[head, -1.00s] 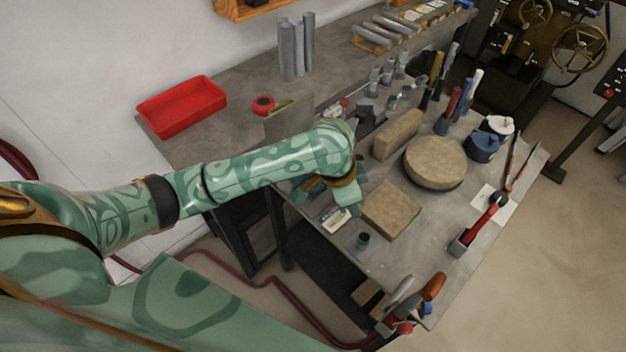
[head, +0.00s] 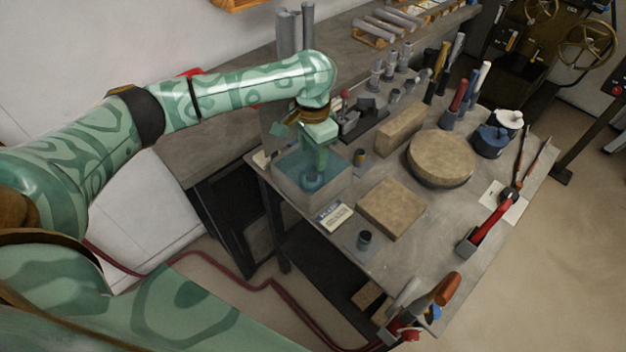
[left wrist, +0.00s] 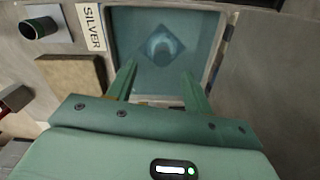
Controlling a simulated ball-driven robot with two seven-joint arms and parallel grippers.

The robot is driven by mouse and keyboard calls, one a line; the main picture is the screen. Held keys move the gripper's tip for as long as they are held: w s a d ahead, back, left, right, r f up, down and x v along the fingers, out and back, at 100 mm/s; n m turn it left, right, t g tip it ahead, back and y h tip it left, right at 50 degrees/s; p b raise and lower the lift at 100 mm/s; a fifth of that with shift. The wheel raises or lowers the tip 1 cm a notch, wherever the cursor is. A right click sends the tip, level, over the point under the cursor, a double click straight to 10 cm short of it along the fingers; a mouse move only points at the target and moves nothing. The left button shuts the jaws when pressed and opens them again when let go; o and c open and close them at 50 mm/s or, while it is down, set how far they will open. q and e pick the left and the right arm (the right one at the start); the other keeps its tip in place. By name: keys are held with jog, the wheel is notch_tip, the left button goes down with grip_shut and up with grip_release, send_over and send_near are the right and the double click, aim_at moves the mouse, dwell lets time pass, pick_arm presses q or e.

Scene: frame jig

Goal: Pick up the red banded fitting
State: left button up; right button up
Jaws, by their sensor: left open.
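No fitting with a clear red band can be made out. My left gripper (head: 316,172) points down into a square, blue-green-lined open box (head: 334,190) at the table's near left corner. In the left wrist view its open fingers (left wrist: 160,84) are apart over the box (left wrist: 222,50). A pale rounded shape (left wrist: 163,47) lies inside between them; it is too unclear to name. A small dark cylinder (head: 359,157) with a brownish part stands just right of the box. Another dark cylinder (head: 364,238) stands on a grey plate nearer the front. My right gripper is not in view.
A label card (head: 334,216) reading SILVER in the wrist view lies beside the box. A square tan block (head: 391,208), a long block (head: 401,128) and a round block (head: 441,158) stand to the right. Several upright tools and grey fittings (head: 390,68) crowd the back.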

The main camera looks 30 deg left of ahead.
aim_at(312, 168)
pick_arm(q)
jog(key=f+b, duration=0.1)
jog(key=f, duration=0.2)
jog(key=f+b, duration=0.2)
jog(key=f, duration=0.1)
jog(key=shift+w+a+b, duration=0.1)
jog(key=shift+a+b, duration=0.1)
jog(key=shift+b, duration=0.1)
jog(key=shift+r, duration=0.25)
grip_shut()
